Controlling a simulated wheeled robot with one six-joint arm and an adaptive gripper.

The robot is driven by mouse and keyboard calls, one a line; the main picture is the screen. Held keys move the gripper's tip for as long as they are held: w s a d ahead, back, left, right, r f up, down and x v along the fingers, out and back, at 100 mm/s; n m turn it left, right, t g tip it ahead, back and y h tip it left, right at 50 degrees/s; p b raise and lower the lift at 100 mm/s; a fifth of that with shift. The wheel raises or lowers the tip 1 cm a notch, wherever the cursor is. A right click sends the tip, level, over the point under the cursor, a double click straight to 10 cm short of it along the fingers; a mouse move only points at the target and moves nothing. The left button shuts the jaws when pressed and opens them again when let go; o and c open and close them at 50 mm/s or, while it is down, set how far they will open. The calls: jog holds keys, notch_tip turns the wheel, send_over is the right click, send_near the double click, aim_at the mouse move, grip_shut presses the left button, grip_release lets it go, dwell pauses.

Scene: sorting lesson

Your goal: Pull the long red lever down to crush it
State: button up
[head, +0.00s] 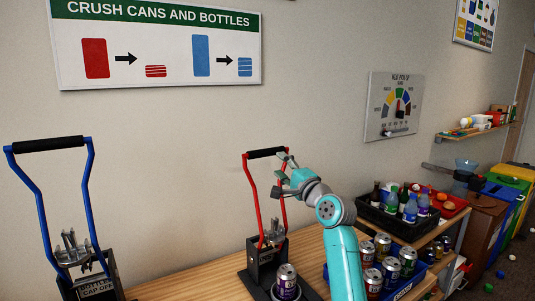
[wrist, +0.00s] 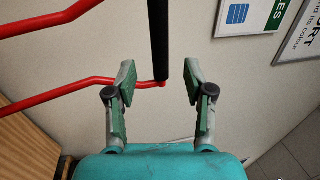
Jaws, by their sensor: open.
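The long red lever (head: 251,198) stands raised on the can crusher (head: 263,266), with a black grip bar (head: 266,153) across its top. In the wrist view the black bar (wrist: 160,45) runs between my open fingers, its near end with the red arm (wrist: 65,92) just beyond the fingertips. My gripper (head: 281,174) is at the right side of the lever's top, close to the bar; I cannot tell whether it touches. In the wrist view my gripper (wrist: 158,78) shows a clear gap and holds nothing. A purple can (head: 287,279) stands upright at the crusher's front.
A blue-levered crusher (head: 80,258) stands at the left. A blue crate (head: 403,291) of cans and a black crate (head: 384,222) of bottles lie at the right of the wooden table (head: 190,284). A wall sign (head: 155,76) hangs above.

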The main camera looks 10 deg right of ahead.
aim_at(268, 154)
jog(key=x, duration=0.9)
jog(key=shift+w+a+r, duration=0.1)
jog(key=shift+w, duration=0.2)
grip_shut()
